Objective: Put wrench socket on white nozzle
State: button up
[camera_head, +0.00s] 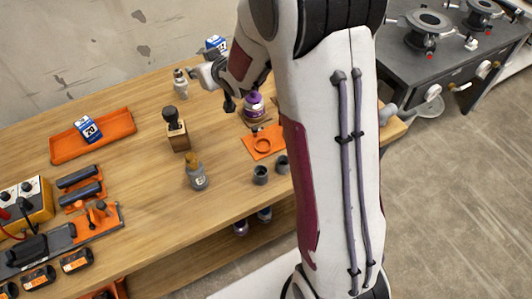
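My gripper (229,101) is above the back of the wooden table, partly hidden by my own arm. Its dark fingers point down, left of a purple-and-white container; whether they hold anything is too small to tell. No wrench socket can be made out for certain. Two short dark grey cylinders, one on the left (260,175) and one on the right (282,165), stand upright on the table below the gripper. I cannot pick out the white nozzle for sure; a small white fitting (471,44) sits on the dark bench at the right, and other pale fittings are on its front.
The wooden table (150,190) holds a purple-and-white container (253,105), an orange plate with a ring (278,139), a grey bottle (197,178), a dark-handled block (177,137) and an orange tray (120,122). A dark bench (425,75) with round flanges stands right. My arm hides the middle.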

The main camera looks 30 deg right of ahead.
jog(key=s+r+m+g+h, duration=0.15)
jog(key=s+r, duration=0.35)
jog(key=s, duration=0.8)
jog(key=s+r+g, duration=0.3)
jog(key=s+r, duration=0.2)
jog(key=s, duration=0.8)
jog(key=s+a+g, duration=0.2)
jog(key=s, duration=1.2)
jog(key=shift+s+a+f, duration=0.15)
jog(key=shift+s+f, duration=0.15)
jog(key=shift+f, duration=0.1)
jog(key=shift+y, duration=0.25)
